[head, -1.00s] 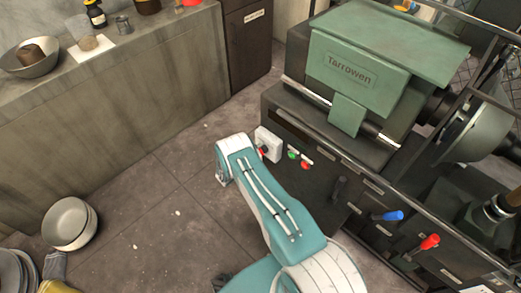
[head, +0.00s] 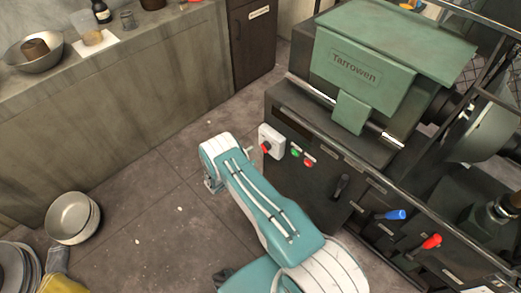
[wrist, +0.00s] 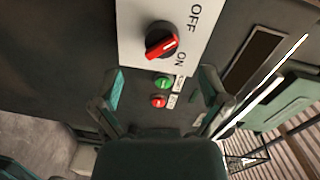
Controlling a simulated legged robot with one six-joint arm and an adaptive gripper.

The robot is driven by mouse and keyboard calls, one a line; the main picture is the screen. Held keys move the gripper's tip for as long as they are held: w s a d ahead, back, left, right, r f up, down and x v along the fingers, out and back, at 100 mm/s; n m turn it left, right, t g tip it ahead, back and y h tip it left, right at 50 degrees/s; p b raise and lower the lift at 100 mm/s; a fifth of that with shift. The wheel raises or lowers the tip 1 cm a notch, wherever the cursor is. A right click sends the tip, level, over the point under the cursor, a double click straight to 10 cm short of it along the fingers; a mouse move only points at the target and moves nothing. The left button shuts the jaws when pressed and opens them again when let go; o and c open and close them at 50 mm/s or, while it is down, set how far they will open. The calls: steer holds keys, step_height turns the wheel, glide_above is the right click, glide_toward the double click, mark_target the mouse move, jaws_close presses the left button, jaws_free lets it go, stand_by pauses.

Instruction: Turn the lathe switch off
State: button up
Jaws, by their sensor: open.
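The lathe (head: 352,72) is a dark and green machine at the right of the head view. Its switch (head: 266,147) is a red knob on a white box at the left end of the front. In the wrist view the red knob (wrist: 162,42) sits on a white plate lettered OFF and ON. Its white mark points right, towards the side with both labels; I cannot tell exactly which one it indicates. My gripper (wrist: 161,77) is open and empty, with its fingers spread below the knob in the picture, apart from it. In the head view my arm hides most of it.
Green (wrist: 163,83) and red (wrist: 159,101) buttons lie beside the switch plate. Blue (head: 396,215) and red (head: 431,241) levers stick out from the lathe. The floor between counter and lathe is clear.

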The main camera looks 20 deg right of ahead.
steer(key=v, duration=0.5)
steer(key=shift+a, duration=0.2)
steer(key=s+d+r+m+g+y, duration=0.1)
steer(key=s+r+m+g+y, duration=0.2)
steer(key=r+m, duration=1.1)
steer(key=s+d+r+m+g+y, duration=0.1)
steer(key=s+r+m+g+y, duration=0.5)
steer(key=r, duration=1.4)
steer(key=s+a+r+m+t+y, duration=0.3)
steer(key=s+r+m+t, duration=0.1)
steer(key=s+r+m, duration=0.4)
steer(key=s+a+r+m+t+y, duration=0.4)
steer(key=s+r+m, duration=0.4)
steer(key=s+m, duration=0.5)
steer(key=shift+s+m+t, duration=0.25)
steer(key=shift+m+t, duration=0.15)
steer(key=shift+m, duration=0.3)
